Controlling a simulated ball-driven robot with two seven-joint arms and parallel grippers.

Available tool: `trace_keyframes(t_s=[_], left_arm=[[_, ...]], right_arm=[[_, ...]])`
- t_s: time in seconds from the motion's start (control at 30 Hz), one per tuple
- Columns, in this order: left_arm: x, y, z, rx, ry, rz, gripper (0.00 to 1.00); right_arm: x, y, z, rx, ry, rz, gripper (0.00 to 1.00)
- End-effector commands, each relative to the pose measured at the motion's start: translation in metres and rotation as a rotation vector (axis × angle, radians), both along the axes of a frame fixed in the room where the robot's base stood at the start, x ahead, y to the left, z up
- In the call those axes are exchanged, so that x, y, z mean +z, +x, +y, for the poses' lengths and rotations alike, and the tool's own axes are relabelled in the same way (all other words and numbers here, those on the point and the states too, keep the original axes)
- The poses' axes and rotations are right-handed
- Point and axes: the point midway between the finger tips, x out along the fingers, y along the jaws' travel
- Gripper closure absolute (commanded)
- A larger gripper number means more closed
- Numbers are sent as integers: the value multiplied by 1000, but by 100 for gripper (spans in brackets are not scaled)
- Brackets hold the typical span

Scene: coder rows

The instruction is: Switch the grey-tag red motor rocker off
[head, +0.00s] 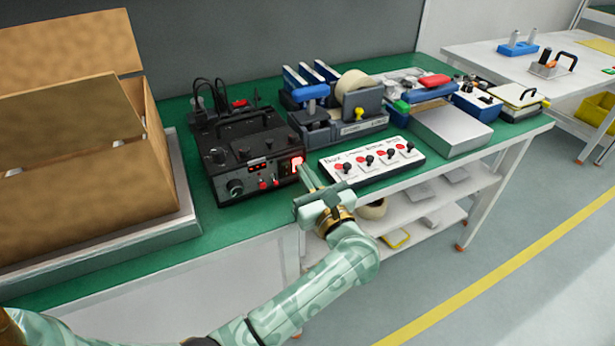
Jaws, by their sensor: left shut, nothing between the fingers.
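A black coder machine (245,155) stands on the green bench top, left of the middle. A red rocker (298,161) glows brightly at the right end of its front face. A grey tag cannot be made out at this size. My left gripper (305,176) is shut and empty, with its fingertips just in front of and slightly below the lit rocker. I cannot tell whether the fingertips touch it. My right gripper is not in view.
A white panel with several red and black knobs (372,160) lies close right of my gripper. A tape dispenser (350,115) stands behind it. A large open cardboard box (70,150) stands at left. The floor right of the bench is clear.

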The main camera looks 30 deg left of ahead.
Motion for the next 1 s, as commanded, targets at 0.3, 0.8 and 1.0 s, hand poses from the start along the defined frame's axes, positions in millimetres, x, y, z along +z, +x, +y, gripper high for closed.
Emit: trace_keyframes(t_s=[0.3, 0.8, 1.0], left_arm=[[0, 0, 1, -1, 0, 0, 100], [8, 6, 9, 0, -101, 72, 100], [11, 4, 3, 0, -101, 70, 100]], right_arm=[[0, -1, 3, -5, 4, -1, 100], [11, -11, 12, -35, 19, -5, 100], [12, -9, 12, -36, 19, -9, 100]])
